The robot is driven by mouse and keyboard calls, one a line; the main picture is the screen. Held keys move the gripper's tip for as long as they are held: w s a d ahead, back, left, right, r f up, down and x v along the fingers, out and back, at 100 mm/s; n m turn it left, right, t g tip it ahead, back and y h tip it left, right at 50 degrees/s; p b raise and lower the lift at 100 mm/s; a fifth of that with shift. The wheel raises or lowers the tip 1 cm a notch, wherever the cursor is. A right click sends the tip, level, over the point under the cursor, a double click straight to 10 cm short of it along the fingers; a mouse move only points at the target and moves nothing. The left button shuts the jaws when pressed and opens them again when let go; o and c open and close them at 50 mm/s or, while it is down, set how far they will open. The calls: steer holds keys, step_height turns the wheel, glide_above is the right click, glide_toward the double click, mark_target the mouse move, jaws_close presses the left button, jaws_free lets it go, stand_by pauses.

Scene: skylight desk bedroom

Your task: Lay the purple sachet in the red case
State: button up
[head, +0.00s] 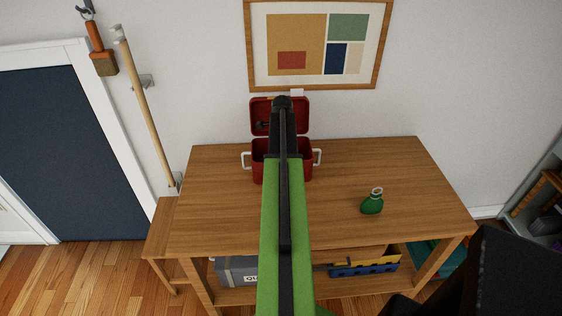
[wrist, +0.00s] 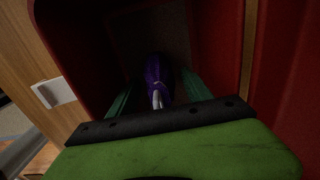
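The red case (head: 308,165) stands on the wooden table with its lid (head: 262,108) open against the wall side. Its red inner walls (wrist: 75,45) surround the wrist view. The purple sachet (wrist: 153,72), with a pale tie at its near end, is inside the case near the dark floor. My gripper (wrist: 156,82) reaches down into the case. Its two green fingers stand apart on either side of the sachet, with dark gaps showing between. Shadow hides whether the sachet rests fully on the floor. In the head view my arm hides the sachet and much of the case.
A green flask-like object (head: 372,204) with a ring stands on the table (head: 415,185) to the right. White handles (head: 317,157) stick out from the case's sides. A grey box (head: 236,270) and a yellow-and-blue item (head: 365,265) sit on the lower shelf. The table's right half is mostly clear.

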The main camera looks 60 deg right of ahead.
steer(key=shift+r, duration=0.1)
step_height(320, 180, up, 12)
steer(key=p, duration=1.2)
steer(key=shift+r, duration=0.2)
steer(key=shift+f, duration=0.15)
steer(key=w+a+n, duration=0.1)
steer(key=w+a, duration=0.1)
steer(key=a, duration=0.1)
steer(key=w+a+n, duration=0.2)
steer(key=a, duration=0.1)
steer(key=w+a+n, duration=0.1)
steer(key=w+a, duration=0.2)
steer(key=shift+a, duration=0.1)
steer(key=w+a+n, duration=0.4)
steer(key=a, duration=0.5)
steer(key=w+a+n, duration=0.4)
steer(key=a+n, duration=0.1)
steer(key=a, duration=0.4)
steer(key=a+n, duration=1.5)
steer(key=a, duration=1.7)
steer(key=shift+w+a+f+n, duration=0.2)
steer(key=shift+w+n, duration=0.05)
steer(key=shift+n, duration=0.15)
